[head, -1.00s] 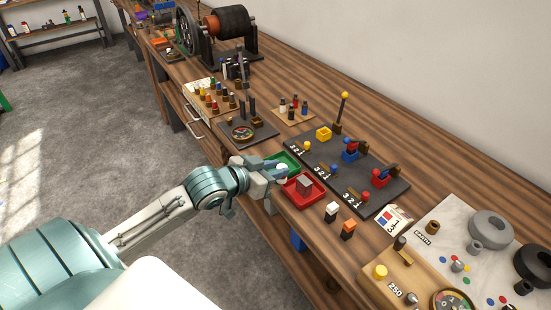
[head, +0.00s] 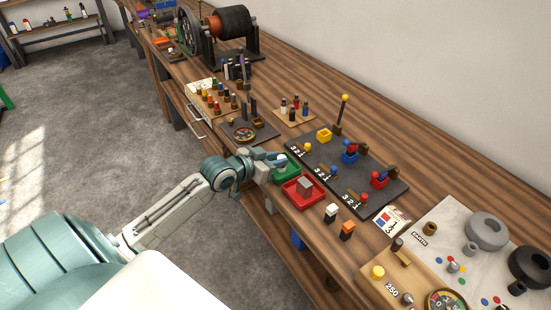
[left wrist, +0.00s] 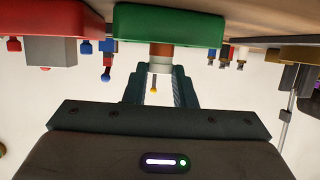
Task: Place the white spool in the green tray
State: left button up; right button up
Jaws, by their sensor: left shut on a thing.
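The green tray (head: 291,176) sits at the front edge of the bench. My left gripper (head: 274,160) is at the tray's far-left side, just above it, and partly covers it. It is shut on the white spool (head: 282,157), which shows only as a small pale spot in the head view. In the left wrist view, which looks upside down, the white spool (left wrist: 160,66) with a brown end stands between my fingers (left wrist: 158,86), by the green tray (left wrist: 168,25). I cannot tell whether spool and tray touch. My right gripper is not in view.
A red tray (head: 290,197) with a grey block (head: 305,186) stands right beside the green tray. Behind is a dark board (head: 338,176) with coloured sockets and an upright yellow-topped lever (head: 344,103). A gauge board (head: 267,134) lies to the left. White and orange-topped blocks stand to the right.

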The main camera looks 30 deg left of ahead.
pick_arm(q)
jog(key=shift+f, duration=0.1)
jog(key=o, duration=1)
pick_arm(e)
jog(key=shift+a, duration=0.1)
pick_arm(q)
jog(key=shift+r, duration=0.2)
jog(key=shift+s, duration=0.2)
jog(key=p+v, duration=0.6)
jog(key=v, duration=0.5)
jog(key=shift+s+p, duration=0.3)
jog(key=shift+p, duration=0.05)
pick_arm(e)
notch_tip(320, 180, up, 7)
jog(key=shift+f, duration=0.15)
